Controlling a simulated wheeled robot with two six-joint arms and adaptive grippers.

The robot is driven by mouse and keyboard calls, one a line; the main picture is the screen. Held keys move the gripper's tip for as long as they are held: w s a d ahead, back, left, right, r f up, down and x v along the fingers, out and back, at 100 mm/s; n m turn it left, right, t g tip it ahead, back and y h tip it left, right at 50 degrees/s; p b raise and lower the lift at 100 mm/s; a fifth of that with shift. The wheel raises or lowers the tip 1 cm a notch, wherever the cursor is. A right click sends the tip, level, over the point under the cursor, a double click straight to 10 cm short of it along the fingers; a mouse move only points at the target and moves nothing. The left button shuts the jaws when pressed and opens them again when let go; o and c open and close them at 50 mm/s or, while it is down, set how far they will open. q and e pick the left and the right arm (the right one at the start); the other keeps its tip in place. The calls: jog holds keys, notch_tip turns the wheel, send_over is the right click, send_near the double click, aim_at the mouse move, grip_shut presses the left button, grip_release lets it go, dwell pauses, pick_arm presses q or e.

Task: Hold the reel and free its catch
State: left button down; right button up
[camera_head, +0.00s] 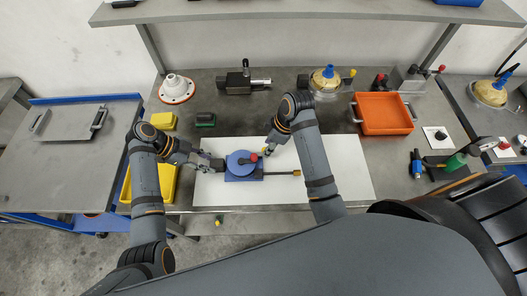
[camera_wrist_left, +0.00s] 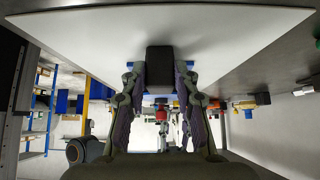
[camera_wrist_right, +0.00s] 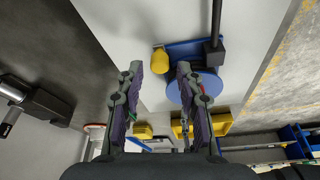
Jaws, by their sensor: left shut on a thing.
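The reel (camera_head: 240,162) is a blue disc on a blue base, lying on the white board. My left gripper (camera_head: 217,164) is shut on that block, with a finger on each side. My right gripper (camera_head: 268,148) is at the reel's far right side. In the right wrist view its fingers are apart, with the yellow knob between and just beyond the tips. Which part is the catch I cannot tell.
A dark rod with a yellow end (camera_head: 297,173) runs right from the reel. An orange tray (camera_head: 383,113) stands right of the white board (camera_head: 345,180). Yellow bins (camera_head: 163,121) and a green-black block (camera_head: 205,119) are to the left. The board's right part is clear.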

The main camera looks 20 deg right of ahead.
jog(key=shift+x, duration=1.3)
grip_shut()
jog(key=shift+s+d, duration=0.15)
jog(key=shift+d, duration=0.6)
jog(key=shift+s+d, duration=0.15)
jog(key=shift+d, duration=0.25)
jog(key=shift+o, duration=1.2)
grip_release()
jog(key=v, duration=0.7)
jog(key=shift+r, duration=0.25)
